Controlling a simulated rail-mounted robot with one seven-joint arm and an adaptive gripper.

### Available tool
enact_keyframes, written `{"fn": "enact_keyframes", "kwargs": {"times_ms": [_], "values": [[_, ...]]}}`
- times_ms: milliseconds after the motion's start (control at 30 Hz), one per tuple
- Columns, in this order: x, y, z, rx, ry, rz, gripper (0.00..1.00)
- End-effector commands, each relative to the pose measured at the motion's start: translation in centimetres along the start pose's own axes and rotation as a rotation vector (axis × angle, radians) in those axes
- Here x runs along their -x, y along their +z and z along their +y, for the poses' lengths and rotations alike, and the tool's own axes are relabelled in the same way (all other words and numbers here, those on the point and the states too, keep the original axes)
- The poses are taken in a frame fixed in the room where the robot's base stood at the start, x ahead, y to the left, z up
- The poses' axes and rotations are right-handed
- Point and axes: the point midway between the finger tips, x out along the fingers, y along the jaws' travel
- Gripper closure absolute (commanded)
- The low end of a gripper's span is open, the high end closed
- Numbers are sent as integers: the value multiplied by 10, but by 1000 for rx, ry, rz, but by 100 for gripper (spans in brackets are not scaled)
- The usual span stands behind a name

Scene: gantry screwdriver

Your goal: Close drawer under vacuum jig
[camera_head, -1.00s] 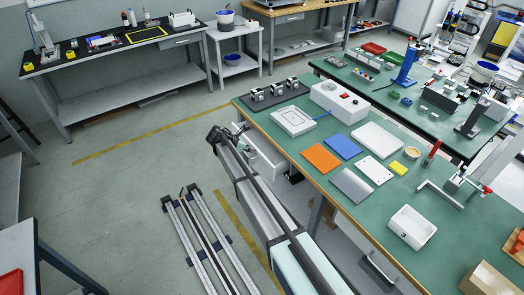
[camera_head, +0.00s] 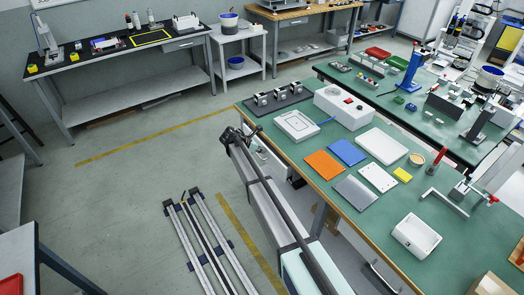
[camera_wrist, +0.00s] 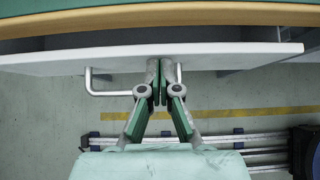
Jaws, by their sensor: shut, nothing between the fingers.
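The vacuum jig (camera_head: 297,125), a white plate with a thin outlined frame, lies on the green bench top near its left edge. In the wrist view the drawer front (camera_wrist: 45,63) is a pale panel with a silver bar handle (camera_wrist: 108,93). A narrow dark gap shows between the panel and the bench's wooden edge, so the drawer is slightly open. My gripper (camera_wrist: 160,78) is shut and empty, its fingertips at the panel between the handle's two posts. Whether they touch it is unclear. In the head view my arm hides much of the drawer.
A white control box (camera_head: 342,107) stands beside the jig, with a blue hose between them. Orange (camera_head: 324,164) and blue (camera_head: 347,151) plates and a white tray (camera_head: 382,146) lie on the bench. Floor rails (camera_head: 205,240) run at lower left.

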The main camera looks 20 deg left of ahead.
Motion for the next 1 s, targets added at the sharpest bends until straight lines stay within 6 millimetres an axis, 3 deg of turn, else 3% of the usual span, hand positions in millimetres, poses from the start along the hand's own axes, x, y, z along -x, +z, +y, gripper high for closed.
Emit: {"fn": "enact_keyframes", "kwargs": {"times_ms": [267, 700, 867, 1000], "values": [[22, -19, -3, -3, -5, 0, 100], [102, -23, -3, -5, -5, 0, 100], [117, -22, -2, -5, -5, 0, 100], [115, -34, -2, -1, -3, 0, 100]]}}
